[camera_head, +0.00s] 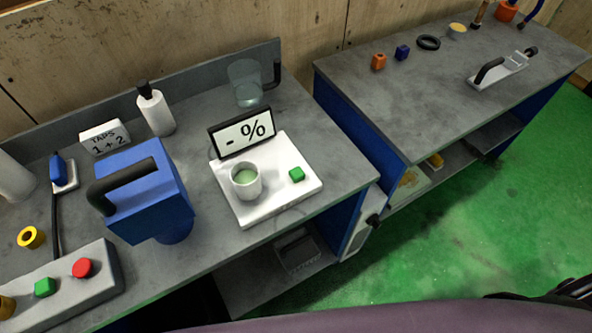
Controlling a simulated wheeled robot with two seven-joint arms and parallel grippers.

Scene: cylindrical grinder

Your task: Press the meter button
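The meter (282,211) is a white, flat unit on the grey left bench, with a tilted display (242,133) at its back reading "- %". Its green button (297,174) sits on the right part of the white top, uncovered. A whitish cup (246,181) with pale green contents stands on the meter, left of the button. Nothing touches the button.
A blue machine (150,195) with a black handle stands left of the meter. A grey control box (60,290) with a red and a green button lies front left. A clear jug (246,84) and white bottle (157,112) stand behind. Green floor is free at right.

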